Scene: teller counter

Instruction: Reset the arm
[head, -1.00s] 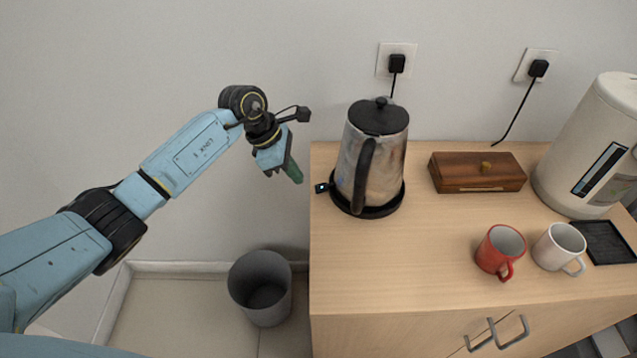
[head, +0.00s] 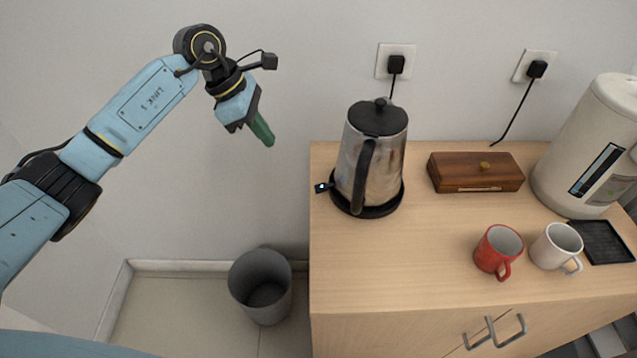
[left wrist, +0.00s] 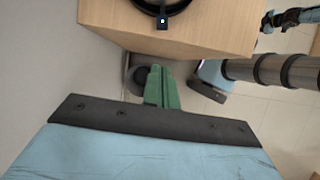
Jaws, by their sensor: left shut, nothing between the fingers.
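My left arm comes in from the left in the head view, and its gripper (head: 263,132) hangs in the air left of the counter, above and apart from it. Its green fingers are together and hold nothing. In the left wrist view the closed green fingers (left wrist: 160,86) point toward the floor area beside the counter. My right gripper does not show clearly in either view.
The wooden counter (head: 400,260) holds a steel kettle (head: 385,160) on a black base, a wooden box (head: 477,172), a red mug (head: 492,252), a white mug (head: 552,248), a black tray (head: 607,242) and a white dispenser (head: 588,150). A grey bin (head: 258,305) stands on the floor.

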